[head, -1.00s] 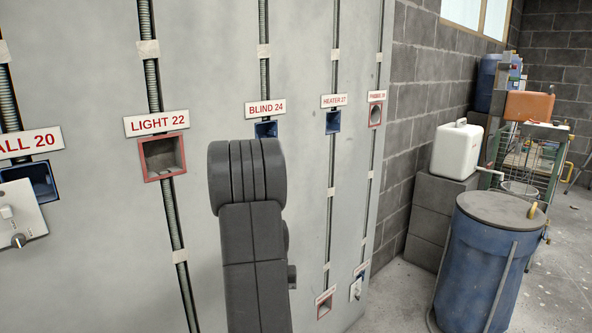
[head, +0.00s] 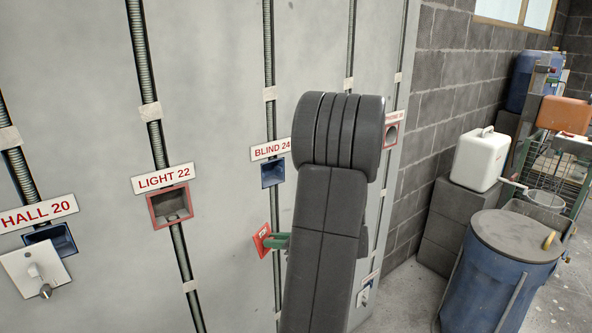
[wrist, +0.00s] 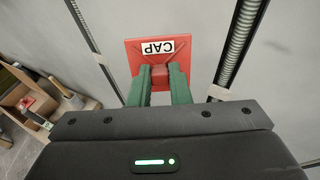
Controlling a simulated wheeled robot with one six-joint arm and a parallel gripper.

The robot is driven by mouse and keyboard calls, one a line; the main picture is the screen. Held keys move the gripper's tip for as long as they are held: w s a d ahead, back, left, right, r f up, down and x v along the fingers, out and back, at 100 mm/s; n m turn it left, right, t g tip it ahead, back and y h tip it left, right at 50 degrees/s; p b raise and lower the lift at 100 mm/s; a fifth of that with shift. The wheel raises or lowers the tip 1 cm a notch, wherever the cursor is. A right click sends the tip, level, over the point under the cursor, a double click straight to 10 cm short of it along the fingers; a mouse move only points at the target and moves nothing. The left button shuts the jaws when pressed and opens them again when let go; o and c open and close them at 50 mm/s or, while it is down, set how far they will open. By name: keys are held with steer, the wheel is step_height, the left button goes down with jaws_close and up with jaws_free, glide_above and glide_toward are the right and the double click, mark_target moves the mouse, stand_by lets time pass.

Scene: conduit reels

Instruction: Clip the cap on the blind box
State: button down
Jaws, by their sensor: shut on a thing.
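The blind box (head: 272,173) is a blue, open wall box under the BLIND 24 sign (head: 270,150). My gripper (head: 276,241) has green fingers and is shut on the red square cap (head: 262,240). The cap is below the blind box and apart from it, near the conduit line. In the wrist view my gripper (wrist: 160,84) pinches a red block on the back of the cap (wrist: 176,50), which bears a white CAP label. My arm hides part of the wall to the right of the box.
The red-framed LIGHT 22 box (head: 171,206) is open to the left. The HALL 20 box (head: 52,238) has a white plate (head: 36,272) hanging in front. A blue drum (head: 500,260) and white canister (head: 482,160) stand at right, beyond the panel's edge.

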steer(key=w+d+r+m+t+h+p, duration=0.1)
steer(key=w+r+m+t+p, duration=0.1)
steer(key=r, duration=0.5)
steer(key=w+d+r+m+t+h+p, duration=0.1)
steer(key=w+d+r+m+t+p, duration=0.1)
steer(key=r, duration=0.5)
steer(key=w+m+t, duration=0.1)
steer(key=w+t, duration=0.1)
steer(key=t, duration=0.1)
steer(key=shift+w+t+p, duration=0.3)
steer(key=shift+t+p, duration=0.1)
steer(key=shift+x, duration=0.9)
stand_by(0.6)
steer(key=shift+r, duration=0.1)
stand_by(0.5)
steer(key=c, duration=1)
jaws_free()
steer(key=shift+w, duration=0.1)
steer(key=shift+c, duration=0.2)
